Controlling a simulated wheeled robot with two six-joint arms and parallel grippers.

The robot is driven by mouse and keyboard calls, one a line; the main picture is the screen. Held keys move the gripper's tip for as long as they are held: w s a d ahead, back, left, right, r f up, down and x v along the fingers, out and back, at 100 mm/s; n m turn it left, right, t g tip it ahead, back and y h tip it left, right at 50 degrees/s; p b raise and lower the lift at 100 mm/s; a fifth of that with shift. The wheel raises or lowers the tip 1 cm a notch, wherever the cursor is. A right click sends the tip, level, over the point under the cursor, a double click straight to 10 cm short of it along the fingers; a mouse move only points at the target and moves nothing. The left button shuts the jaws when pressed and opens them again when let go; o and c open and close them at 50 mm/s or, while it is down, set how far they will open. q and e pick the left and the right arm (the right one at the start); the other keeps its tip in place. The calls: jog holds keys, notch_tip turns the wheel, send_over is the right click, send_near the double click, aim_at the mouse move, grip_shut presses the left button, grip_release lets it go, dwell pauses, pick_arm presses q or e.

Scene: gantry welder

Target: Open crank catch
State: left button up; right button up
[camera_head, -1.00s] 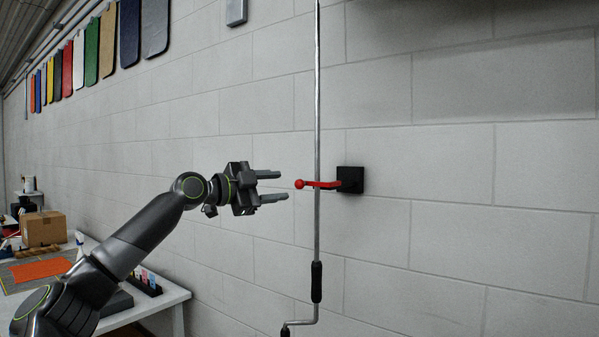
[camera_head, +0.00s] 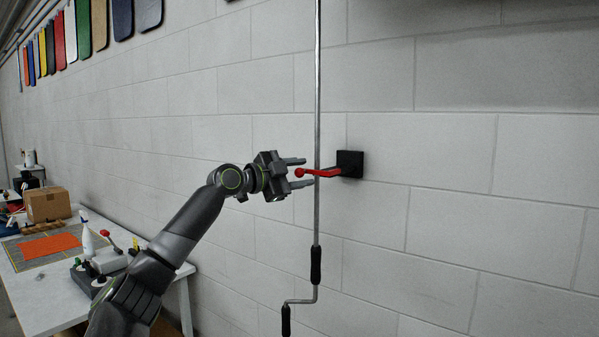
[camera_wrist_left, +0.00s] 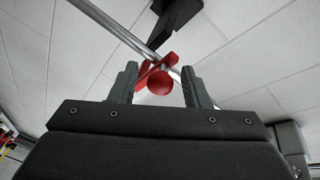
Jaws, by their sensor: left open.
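The crank catch is a red lever (camera_head: 322,173) with a ball end (camera_head: 299,173), on a black block (camera_head: 350,163) fixed to the wall. The lever reaches left across a vertical metal crank rod (camera_head: 317,90). My left gripper (camera_head: 299,173) is open, with one finger above and one below the ball end. In the left wrist view the red ball (camera_wrist_left: 160,83) sits between the two fingers, with a gap to each side, and the rod passes behind it. I cannot tell whether a finger touches the lever. My right gripper is not in view.
The rod has a black grip (camera_head: 315,265) and a bent crank end below. A white table (camera_head: 38,310) at the lower left holds a cardboard box (camera_head: 47,205), an orange mat (camera_head: 49,246) and a spray bottle (camera_head: 87,241). The wall right of the catch is bare.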

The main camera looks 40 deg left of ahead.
pick_arm(q)
jog(key=shift+c, duration=0.3)
grip_shut()
